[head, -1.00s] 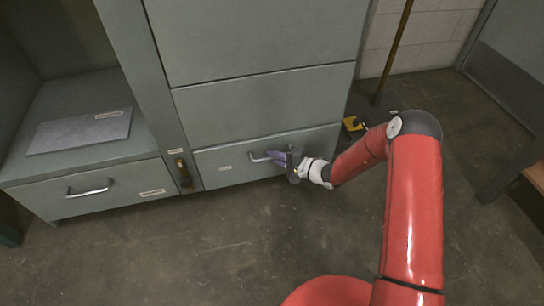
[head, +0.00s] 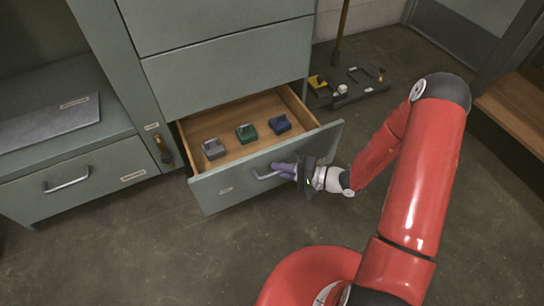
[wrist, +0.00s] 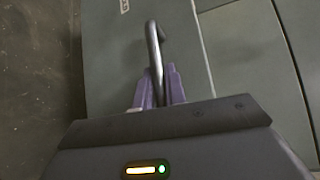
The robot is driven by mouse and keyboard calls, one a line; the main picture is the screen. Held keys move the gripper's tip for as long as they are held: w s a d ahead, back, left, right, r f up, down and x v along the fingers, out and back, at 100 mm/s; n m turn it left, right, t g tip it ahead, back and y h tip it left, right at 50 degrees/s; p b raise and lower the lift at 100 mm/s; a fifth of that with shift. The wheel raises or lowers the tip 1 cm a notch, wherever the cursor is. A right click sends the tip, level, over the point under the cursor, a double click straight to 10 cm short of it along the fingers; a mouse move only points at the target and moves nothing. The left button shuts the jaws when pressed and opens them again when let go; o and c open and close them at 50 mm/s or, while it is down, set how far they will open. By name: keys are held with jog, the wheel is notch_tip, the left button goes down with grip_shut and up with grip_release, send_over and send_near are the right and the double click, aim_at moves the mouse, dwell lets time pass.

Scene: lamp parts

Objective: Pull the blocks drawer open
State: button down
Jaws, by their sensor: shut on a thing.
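The blocks drawer (head: 262,172) is the bottom drawer of the grey-green cabinet in the head view. It stands well open, showing its wooden inside. In it sit a grey block (head: 213,149), a green block (head: 246,133) and a blue block (head: 280,124) in a row. My gripper (head: 280,171) is at the drawer's front, its purple fingers shut on the metal bar handle (head: 264,176). In the wrist view the handle (wrist: 154,50) runs between the two purple fingers (wrist: 158,90). The fingers hide part of the handle.
Closed drawers (head: 228,66) are above. A left drawer with a handle (head: 66,184) is closed, and a brass-coloured fitting (head: 163,149) is on the post. A dark tray with small parts (head: 350,88) lies on the floor behind. The floor in front (head: 150,255) is clear.

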jog(key=shift+s+d, duration=0.45)
jog(key=shift+s, duration=0.25)
jog(key=shift+s+d, duration=0.4)
jog(key=shift+s, duration=0.3)
jog(key=c, duration=1.5)
grip_release()
jog(key=shift+o, duration=0.2)
jog(key=v, duration=0.7)
jog(key=shift+d, duration=0.4)
